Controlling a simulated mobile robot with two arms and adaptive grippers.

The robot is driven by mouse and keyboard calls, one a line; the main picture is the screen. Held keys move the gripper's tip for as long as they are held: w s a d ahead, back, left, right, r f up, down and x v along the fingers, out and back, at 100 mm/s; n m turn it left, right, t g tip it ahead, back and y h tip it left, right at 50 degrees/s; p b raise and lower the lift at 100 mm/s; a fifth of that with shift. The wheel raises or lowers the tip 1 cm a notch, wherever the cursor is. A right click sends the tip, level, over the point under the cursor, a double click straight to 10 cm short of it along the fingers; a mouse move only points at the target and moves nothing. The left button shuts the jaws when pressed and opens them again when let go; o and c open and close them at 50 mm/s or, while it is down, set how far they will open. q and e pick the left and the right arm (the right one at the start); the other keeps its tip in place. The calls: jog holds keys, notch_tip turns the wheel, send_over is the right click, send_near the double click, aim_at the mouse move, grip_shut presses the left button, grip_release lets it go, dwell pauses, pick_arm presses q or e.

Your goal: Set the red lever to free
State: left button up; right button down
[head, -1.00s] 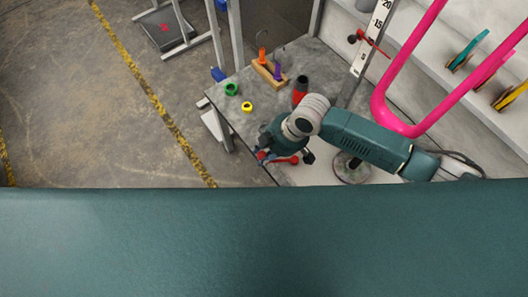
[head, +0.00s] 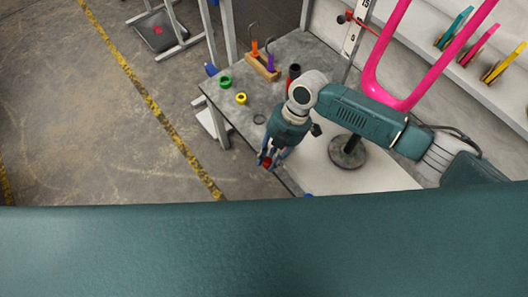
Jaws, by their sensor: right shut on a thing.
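My right gripper (head: 267,163) points down at the front left edge of the grey bench. It is shut on a small red part, which looks like the red lever (head: 267,162). Only a bit of red shows between the fingers, so I cannot tell the lever's angle or setting. My left gripper is not in view.
A pink frame (head: 378,75) rises at right, near a round stand base (head: 347,152). Open floor lies left.

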jog(key=shift+s+d+n, duration=0.2)
jog(key=shift+s+n, duration=0.15)
jog(key=shift+n, duration=0.15)
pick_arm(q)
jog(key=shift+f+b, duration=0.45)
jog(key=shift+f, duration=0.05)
pick_arm(e)
jog(key=shift+s+d+n+g+h, duration=0.3)
jog(key=shift+d+n, duration=0.3)
jog(key=shift+n, duration=0.25)
jog(key=shift+s+d+n+g+h, duration=0.3)
jog(key=shift+s+d+n, duration=0.25)
jog(key=shift+n, duration=0.25)
jog(key=shift+s+d+n+g+h, duration=0.2)
jog(key=shift+s+d+n+h, duration=0.1)
jog(key=shift+d+n, duration=0.45)
jog(key=c, duration=1.5)
grip_release()
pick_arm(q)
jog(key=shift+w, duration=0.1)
pick_arm(e)
jog(key=shift+w, duration=0.1)
